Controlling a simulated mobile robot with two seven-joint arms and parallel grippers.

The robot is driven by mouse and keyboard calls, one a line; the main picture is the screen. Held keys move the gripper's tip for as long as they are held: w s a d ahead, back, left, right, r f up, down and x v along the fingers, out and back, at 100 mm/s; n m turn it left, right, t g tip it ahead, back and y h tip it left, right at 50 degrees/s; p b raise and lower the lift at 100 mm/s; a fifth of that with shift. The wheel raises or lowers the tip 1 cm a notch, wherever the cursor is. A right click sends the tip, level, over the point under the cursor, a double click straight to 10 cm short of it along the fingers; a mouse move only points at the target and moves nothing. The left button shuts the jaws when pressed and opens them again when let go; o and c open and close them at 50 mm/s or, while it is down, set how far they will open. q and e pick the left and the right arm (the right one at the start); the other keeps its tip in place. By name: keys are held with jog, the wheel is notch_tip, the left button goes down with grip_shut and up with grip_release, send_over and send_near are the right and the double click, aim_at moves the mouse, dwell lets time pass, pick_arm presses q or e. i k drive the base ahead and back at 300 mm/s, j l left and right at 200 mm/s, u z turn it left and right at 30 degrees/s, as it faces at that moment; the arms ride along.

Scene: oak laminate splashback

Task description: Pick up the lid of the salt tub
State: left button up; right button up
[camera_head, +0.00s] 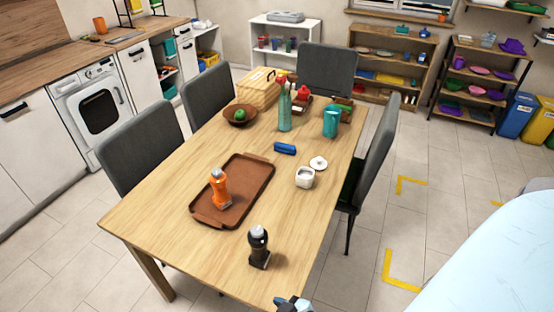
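The salt tub appears to be the small white open tub (305,178) on the right side of the wooden table. A round white lid (318,163) with a small knob lies flat on the table just behind it, apart from the tub. Only the tip of one gripper (292,304) shows, at the bottom edge by the table's near corner. It seems to be my right one, well short of the tub and lid; its fingers are too cut off to read. My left gripper is not in view.
On the table (170,205) a brown tray (245,190) holds an orange mill (219,188). A black mill (258,247) stands nearer. A blue block (285,148), green bottle (285,108) and teal cup (330,121) are behind. A grey chair (378,135) stands at the right edge.

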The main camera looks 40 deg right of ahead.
aim_at(319, 164)
jog(key=k+l+u, duration=0.1)
jog(key=u, duration=0.4)
jog(key=k+l+u, duration=0.2)
jog(key=u, duration=0.3)
jog(key=k+l+u, duration=0.1)
jog(key=u, duration=0.35)
jog(key=k+l+u, duration=0.15)
jog(key=u, duration=0.25)
jog(key=k+u, duration=0.75)
jog(key=k+l, duration=0.25)
jog(key=k, duration=0.15)
jog(key=k+l+z, duration=0.15)
jog(key=k+l, duration=0.15)
jog(key=k+l+z, duration=0.4)
jog(key=l, duration=0.2)
jog(key=k+l+z, duration=0.25)
jog(key=i+l, duration=0.05)
jog(key=i, duration=0.05)
